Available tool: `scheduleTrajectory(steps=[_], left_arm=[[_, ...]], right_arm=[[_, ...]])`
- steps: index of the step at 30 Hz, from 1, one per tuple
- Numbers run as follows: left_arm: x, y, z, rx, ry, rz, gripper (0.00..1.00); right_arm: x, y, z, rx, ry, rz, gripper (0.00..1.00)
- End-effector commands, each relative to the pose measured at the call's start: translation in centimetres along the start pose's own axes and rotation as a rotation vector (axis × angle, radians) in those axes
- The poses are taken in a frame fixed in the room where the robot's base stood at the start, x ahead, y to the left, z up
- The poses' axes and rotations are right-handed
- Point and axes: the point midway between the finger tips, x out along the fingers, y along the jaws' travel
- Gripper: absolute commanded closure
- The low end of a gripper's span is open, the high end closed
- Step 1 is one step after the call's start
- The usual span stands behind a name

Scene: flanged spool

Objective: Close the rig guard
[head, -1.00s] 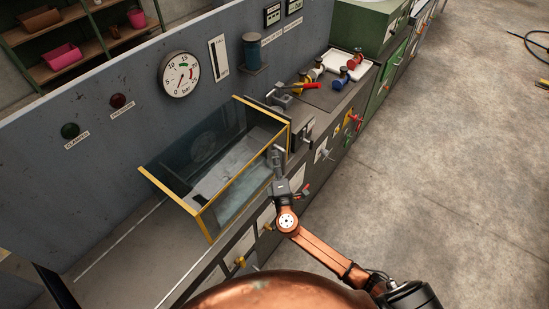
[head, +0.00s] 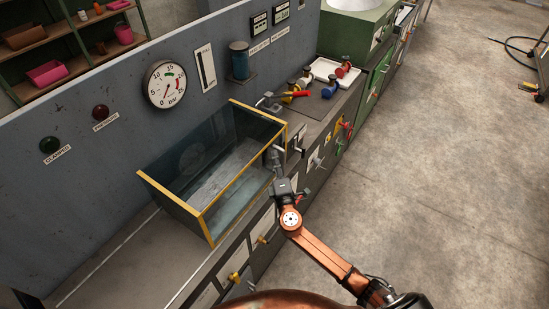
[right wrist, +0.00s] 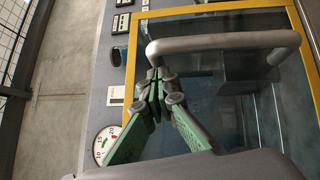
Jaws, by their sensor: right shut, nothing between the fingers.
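The rig guard (head: 243,178) is a clear box with yellow edges on the bench against the grey panel. Its yellow frame also shows in the right wrist view (right wrist: 132,60). A grey bar handle (right wrist: 225,40) crosses in front of its clear pane there. My right gripper (head: 274,153) is at the guard's front side, near its right end. In the right wrist view its green-sided fingers (right wrist: 160,88) are shut and empty, right by the bent left end of the handle. I cannot tell whether they touch it. My left gripper is not in view.
A pressure gauge (head: 165,84) and lamps are on the panel. Right of the guard stand a red-handled clamp (head: 290,95) and a white tray (head: 333,70) with coloured spools nearby. The bench left of the guard is bare.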

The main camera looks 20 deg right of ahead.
Motion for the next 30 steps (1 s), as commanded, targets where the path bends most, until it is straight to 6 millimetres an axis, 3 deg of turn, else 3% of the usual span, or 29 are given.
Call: scheduleTrajectory(steps=[5,12,18,30], left_arm=[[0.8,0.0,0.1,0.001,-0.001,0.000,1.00],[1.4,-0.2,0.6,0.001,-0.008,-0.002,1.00],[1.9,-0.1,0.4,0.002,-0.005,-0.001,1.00],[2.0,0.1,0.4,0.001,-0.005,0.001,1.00]], right_arm=[[-2.3,-0.5,-3.0,0.004,0.013,-0.005,1.00],[-7.9,-0.5,-3.2,0.003,0.021,-0.005,1.00],[-10.8,-0.3,-3.3,0.002,0.023,-0.004,1.00],[-11.8,-0.4,-3.1,0.002,0.021,-0.008,1.00]])
